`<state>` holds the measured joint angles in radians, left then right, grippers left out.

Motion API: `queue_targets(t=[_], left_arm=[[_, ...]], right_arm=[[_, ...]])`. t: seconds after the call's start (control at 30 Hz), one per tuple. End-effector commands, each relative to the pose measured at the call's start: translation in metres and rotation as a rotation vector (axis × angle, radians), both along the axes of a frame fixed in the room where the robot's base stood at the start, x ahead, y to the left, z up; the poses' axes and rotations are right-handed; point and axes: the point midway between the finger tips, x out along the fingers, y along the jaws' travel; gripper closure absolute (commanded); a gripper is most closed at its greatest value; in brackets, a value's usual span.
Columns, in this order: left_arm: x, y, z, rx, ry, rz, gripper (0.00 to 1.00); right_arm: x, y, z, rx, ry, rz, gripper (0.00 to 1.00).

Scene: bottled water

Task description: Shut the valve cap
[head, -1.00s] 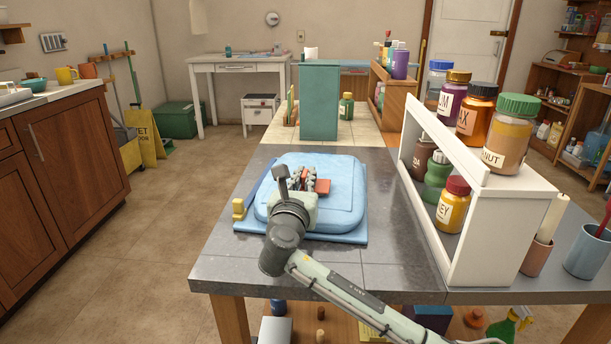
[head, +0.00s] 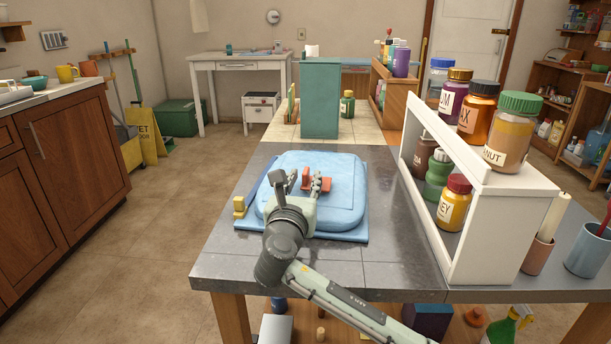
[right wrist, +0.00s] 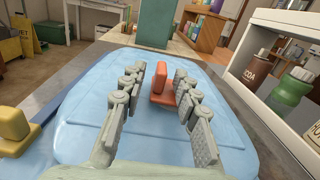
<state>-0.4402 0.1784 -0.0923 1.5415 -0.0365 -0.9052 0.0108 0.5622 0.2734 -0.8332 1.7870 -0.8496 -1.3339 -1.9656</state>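A light blue, flat, rounded water container (head: 342,207) lies on the grey tabletop; it also fills the middle of the right wrist view (right wrist: 90,115). A red-orange valve cap (head: 323,184) sits on its top. In the right wrist view the cap (right wrist: 161,78) stands up like a flap from a small red base. My right gripper (head: 299,184) is over the container. Its two fingers (right wrist: 158,84) are spread apart on either side of the cap, with gaps visible and nothing held. My left gripper is not in view.
A yellow fitting (head: 239,207) sits at the container's left edge. A white rack (head: 436,225) with several jars stands close on the right. A teal box (head: 319,100) stands behind the container.

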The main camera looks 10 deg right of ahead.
Motion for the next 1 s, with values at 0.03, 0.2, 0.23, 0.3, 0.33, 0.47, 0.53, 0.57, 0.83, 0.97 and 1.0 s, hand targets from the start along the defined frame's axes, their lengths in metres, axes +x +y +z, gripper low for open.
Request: queue_targets(t=[0.03, 0.2, 0.23, 0.3, 0.33, 0.47, 0.53, 0.57, 0.83, 0.97, 1.0], left_arm=[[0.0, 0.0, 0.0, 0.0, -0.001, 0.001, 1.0], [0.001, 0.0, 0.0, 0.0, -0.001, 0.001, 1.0], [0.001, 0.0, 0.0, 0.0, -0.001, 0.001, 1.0], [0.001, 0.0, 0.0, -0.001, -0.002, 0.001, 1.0], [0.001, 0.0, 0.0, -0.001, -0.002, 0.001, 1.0], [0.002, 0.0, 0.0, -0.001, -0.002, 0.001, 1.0], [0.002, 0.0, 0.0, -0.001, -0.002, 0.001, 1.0], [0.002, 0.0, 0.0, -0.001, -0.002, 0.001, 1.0], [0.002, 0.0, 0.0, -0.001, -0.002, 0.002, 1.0], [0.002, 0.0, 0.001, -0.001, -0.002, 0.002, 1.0], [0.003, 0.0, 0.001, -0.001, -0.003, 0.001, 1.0]], right_arm=[[-0.01, 0.006, -0.002, 0.003, 0.002, 0.005, 0.69], [-0.045, 0.019, -0.001, 0.003, 0.002, 0.004, 0.69], [-0.051, 0.021, -0.001, 0.003, 0.002, 0.003, 0.69], [-0.063, 0.025, -0.001, 0.002, 0.002, 0.003, 0.69], [-0.068, 0.027, -0.001, 0.002, 0.002, 0.002, 0.69], [-0.082, 0.033, -0.001, 0.002, 0.002, 0.002, 0.69], [-0.086, 0.034, -0.001, 0.001, 0.003, 0.001, 0.69], [-0.088, 0.035, -0.001, 0.001, 0.003, 0.0, 0.69], [-0.089, 0.035, 0.0, 0.0, 0.001, 0.0, 0.69], [-0.089, 0.035, 0.0, 0.0, 0.001, 0.001, 0.69], [-0.089, 0.035, -0.001, 0.0, 0.001, 0.001, 0.69]])
